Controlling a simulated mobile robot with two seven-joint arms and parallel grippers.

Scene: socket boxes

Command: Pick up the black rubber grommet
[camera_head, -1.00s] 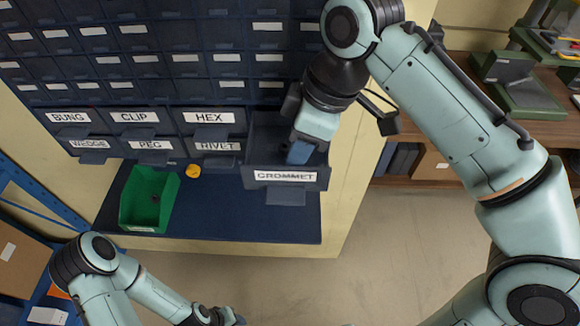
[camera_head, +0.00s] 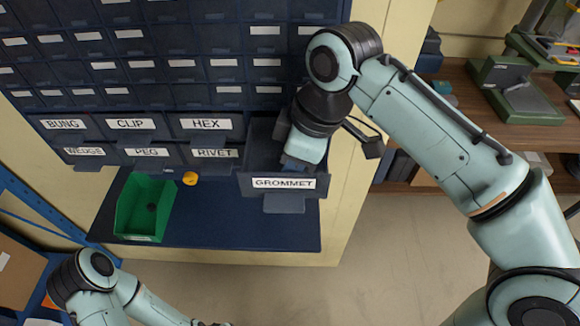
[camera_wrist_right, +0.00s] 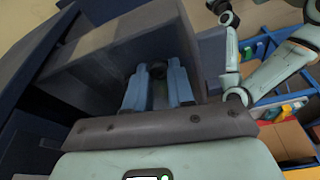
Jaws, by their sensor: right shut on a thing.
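The drawer labelled GROMMET (camera_head: 284,183) is pulled out at the lower right of the cabinet. My right gripper (camera_head: 292,163) reaches down into it from above, and its fingertips are hidden behind the drawer front in the head view. In the right wrist view, the two blue fingers (camera_wrist_right: 158,78) point into the drawer. A small dark piece, the black rubber grommet (camera_wrist_right: 158,70), shows between their tips, and they are shut on it. Its full shape is hidden. My left arm is low at the left in the head view, and its gripper is mostly cut off by the bottom edge.
A green bin (camera_head: 128,212) with a small dark thing inside stands on the dark blue shelf (camera_head: 235,229). A yellow ring-like piece (camera_head: 190,178) lies beside it. Closed labelled drawers, such as RIVET (camera_head: 215,154), are left of the open one. A wooden bench (camera_head: 540,135) is at the right.

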